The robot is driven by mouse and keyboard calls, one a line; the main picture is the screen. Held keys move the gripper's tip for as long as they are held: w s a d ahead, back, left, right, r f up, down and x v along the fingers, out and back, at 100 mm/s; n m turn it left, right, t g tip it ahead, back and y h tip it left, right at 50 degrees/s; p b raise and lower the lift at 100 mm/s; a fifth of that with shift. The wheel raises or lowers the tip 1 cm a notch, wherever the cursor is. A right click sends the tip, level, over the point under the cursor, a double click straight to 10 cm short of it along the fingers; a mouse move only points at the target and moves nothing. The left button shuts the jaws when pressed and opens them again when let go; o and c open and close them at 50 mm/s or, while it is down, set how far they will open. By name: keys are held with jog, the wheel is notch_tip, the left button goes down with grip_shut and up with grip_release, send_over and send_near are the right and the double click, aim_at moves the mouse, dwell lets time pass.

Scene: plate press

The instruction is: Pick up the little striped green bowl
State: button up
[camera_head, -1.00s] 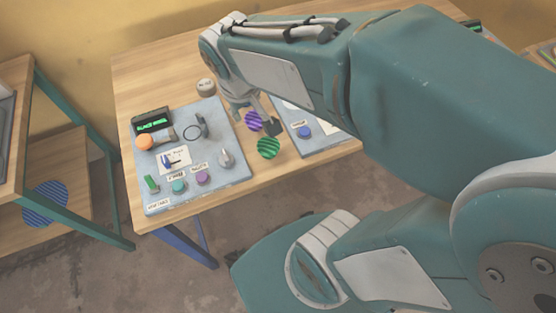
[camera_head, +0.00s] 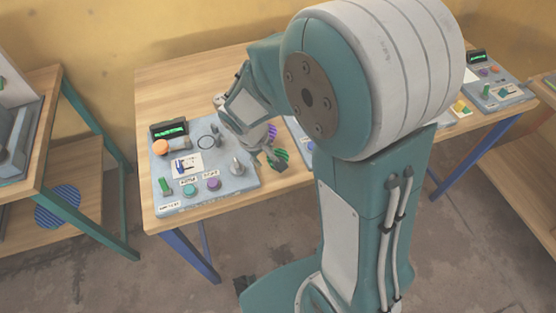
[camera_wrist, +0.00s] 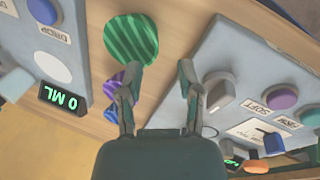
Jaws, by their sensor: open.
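The little striped green bowl (camera_head: 281,156) lies on the wooden table, right of the left grey control panel, partly covered by my gripper (camera_head: 271,160) in the head view. In the wrist view the bowl (camera_wrist: 131,38) shows as a green-striped round shape ahead of the left finger. My gripper (camera_wrist: 160,70) is open, with nothing between its fingers. A purple-striped piece (camera_head: 272,133) lies behind the green one; in the wrist view it (camera_wrist: 114,88) is partly hidden by the left finger.
The left control panel (camera_head: 228,197) carries knobs, buttons and an upright lever, close beside my gripper. A second panel (camera_wrist: 30,45) with a blue button flanks the bowl's other side. Blue-striped round thing (camera_head: 58,206) sits on the lower shelf at left.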

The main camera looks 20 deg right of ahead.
aim_at(270, 162)
jog(key=shift+d+x, duration=0.15)
jog(key=shift+x, duration=1.1)
jog(key=shift+d+x, duration=0.2)
jog(key=shift+x, duration=1.05)
jog(key=shift+s+r, duration=0.1)
grip_shut()
